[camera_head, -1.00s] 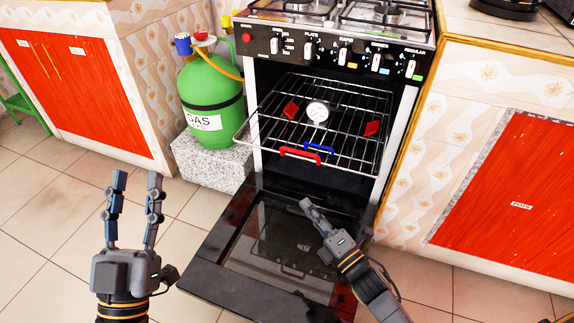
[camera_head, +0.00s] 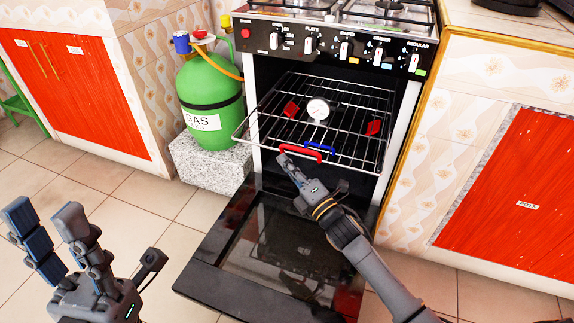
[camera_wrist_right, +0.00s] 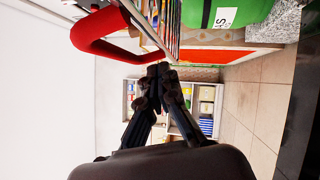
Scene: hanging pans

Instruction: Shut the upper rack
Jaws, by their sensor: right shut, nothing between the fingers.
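The upper rack (camera_head: 268,132) is a wire shelf pulled partly out of the open oven. Its front has a red handle (camera_head: 300,152) and a blue handle (camera_head: 320,147). A round white dial (camera_head: 318,109) and two red pieces rest on the rack. My right gripper (camera_head: 283,159) is shut and empty, its tips at or just below the red handle; contact cannot be told. In the right wrist view the red handle (camera_wrist_right: 88,38) is large at upper left, beside the closed fingertips (camera_wrist_right: 158,70). My left gripper (camera_head: 45,217) is open and empty, over the floor at left.
The oven door (camera_head: 215,262) is folded down flat in front of the oven. A green gas bottle (camera_head: 212,95) stands on a stone block (camera_head: 205,165) left of the oven. A tiled cabinet with a red door (camera_head: 510,200) is at right. Tiled floor is clear at left.

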